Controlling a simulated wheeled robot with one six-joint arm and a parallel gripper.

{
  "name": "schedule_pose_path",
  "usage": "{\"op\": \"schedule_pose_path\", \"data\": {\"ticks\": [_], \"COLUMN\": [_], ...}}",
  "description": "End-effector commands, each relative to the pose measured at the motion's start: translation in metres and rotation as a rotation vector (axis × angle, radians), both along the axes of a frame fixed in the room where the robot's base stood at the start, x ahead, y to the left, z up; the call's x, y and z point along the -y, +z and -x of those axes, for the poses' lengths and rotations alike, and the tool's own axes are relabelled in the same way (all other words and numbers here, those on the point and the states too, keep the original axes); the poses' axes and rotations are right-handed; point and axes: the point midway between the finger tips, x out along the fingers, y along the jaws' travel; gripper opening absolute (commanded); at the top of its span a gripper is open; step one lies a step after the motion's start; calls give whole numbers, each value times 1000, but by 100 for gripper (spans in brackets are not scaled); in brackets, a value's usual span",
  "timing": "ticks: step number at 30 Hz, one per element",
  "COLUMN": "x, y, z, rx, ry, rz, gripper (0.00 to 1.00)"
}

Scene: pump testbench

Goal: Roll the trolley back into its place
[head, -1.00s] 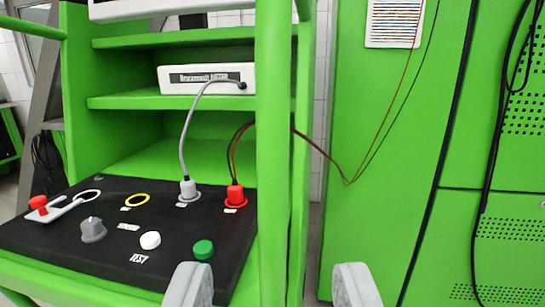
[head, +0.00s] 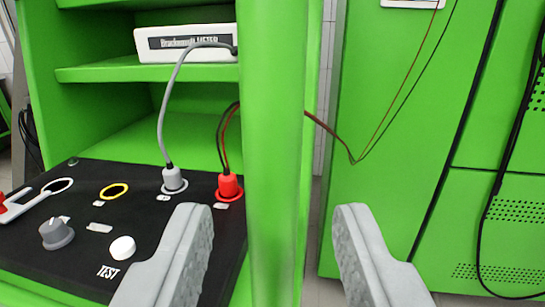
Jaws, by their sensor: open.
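The green trolley (head: 150,130) fills the left half of the head view, with shelves and a vertical round green post (head: 276,150) at its right front. My gripper (head: 268,215) is open, one finger on each side of the post in the picture. The post passes between the fingertips; I cannot tell how deep it sits, and I see no finger pressed on it. The trolley's wheels and lower frame are out of view.
The black control panel (head: 95,225) carries a grey plug (head: 173,178), a red plug (head: 230,186), a knob and buttons. A white meter (head: 186,43) sits on a shelf. Thin wires run right to a green cabinet (head: 420,120). A narrow gap separates trolley and cabinet.

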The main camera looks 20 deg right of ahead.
Motion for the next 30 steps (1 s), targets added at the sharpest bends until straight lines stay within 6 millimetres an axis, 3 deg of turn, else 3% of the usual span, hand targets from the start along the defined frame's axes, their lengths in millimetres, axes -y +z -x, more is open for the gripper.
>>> {"op": "schedule_pose_path", "data": {"ticks": [15,30], "x": [14,16], "y": [0,0], "z": [-33,-39], "rx": [-1,-1], "ry": [0,0], "rz": [0,0], "gripper": [41,41]}}
